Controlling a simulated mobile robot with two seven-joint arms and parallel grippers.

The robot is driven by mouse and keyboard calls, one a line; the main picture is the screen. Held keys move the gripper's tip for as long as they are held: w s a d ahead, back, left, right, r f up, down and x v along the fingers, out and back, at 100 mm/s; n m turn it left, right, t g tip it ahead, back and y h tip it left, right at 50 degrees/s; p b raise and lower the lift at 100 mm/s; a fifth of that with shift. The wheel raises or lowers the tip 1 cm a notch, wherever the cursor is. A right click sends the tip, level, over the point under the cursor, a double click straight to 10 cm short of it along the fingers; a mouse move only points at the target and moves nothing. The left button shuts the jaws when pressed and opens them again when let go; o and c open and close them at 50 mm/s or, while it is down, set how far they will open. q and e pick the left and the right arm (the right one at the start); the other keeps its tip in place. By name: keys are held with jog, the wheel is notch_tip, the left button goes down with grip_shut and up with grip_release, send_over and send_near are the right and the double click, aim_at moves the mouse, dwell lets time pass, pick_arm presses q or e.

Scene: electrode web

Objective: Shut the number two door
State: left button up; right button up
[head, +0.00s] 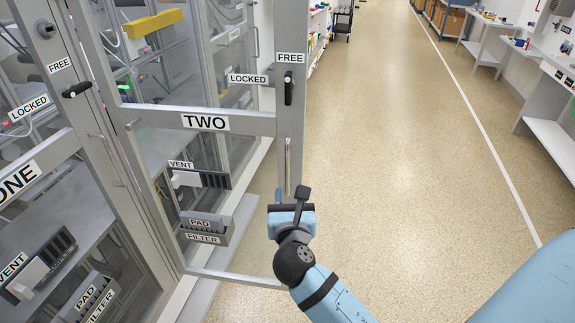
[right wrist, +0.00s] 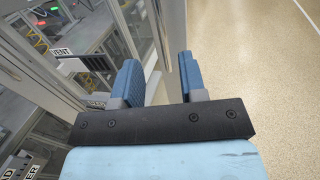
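The number two door (head: 160,118), a grey framed clear panel labelled TWO, stands open, swung out from the cabinet over the floor. Its upright handle bar (head: 288,160) is on the free edge, below a black latch (head: 289,88) that stands upright under the FREE label. My right gripper (head: 291,203) is at the lower end of the handle bar. In the right wrist view its blue-padded fingers (right wrist: 160,80) are apart, with the door's edge (right wrist: 172,30) showing beyond the gap. I cannot tell whether they touch it. My left gripper is not in view.
The number one door (head: 20,180) is at the left, its black latch (head: 77,90) lying sideways. VENT, PAD and FILTER holders (head: 205,228) sit behind the door two panel. The speckled floor (head: 400,150) to the right is clear. White benches (head: 545,140) stand far right.

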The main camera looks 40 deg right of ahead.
aim_at(288, 165)
jog(key=p+x, duration=0.1)
jog(key=x, duration=1.1)
jog(key=shift+w+d, duration=0.1)
jog(key=shift+w, duration=0.05)
grip_shut()
